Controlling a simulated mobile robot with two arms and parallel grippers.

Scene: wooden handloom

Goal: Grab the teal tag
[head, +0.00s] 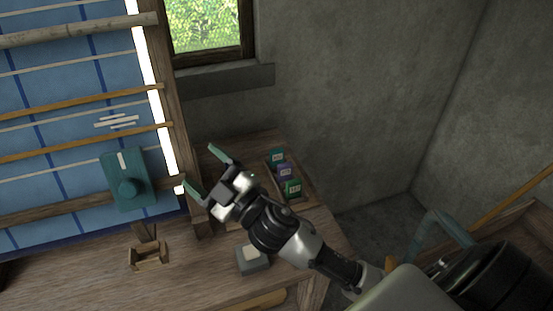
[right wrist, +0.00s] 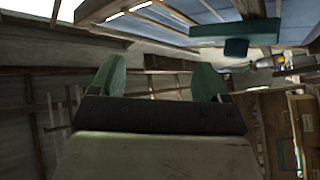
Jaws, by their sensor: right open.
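Three small tags with pale labels stand in a row in a wooden tray (head: 304,192) on the bench in the head view. The far tag (head: 277,156) and the near tag (head: 293,188) look green to teal; the middle tag (head: 285,172) is purple. I cannot tell which green one is the teal tag. My right gripper (head: 200,165) is open and empty, left of the tray and apart from the tags, its green fingers pointing up-left toward the loom. Its fingers also show in the right wrist view (right wrist: 160,75), with no tag visible between them. My left gripper is out of view.
A small wooden box (head: 148,258) and a grey block with a pale top (head: 253,258) are on the bench. A wall stands behind the tray.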

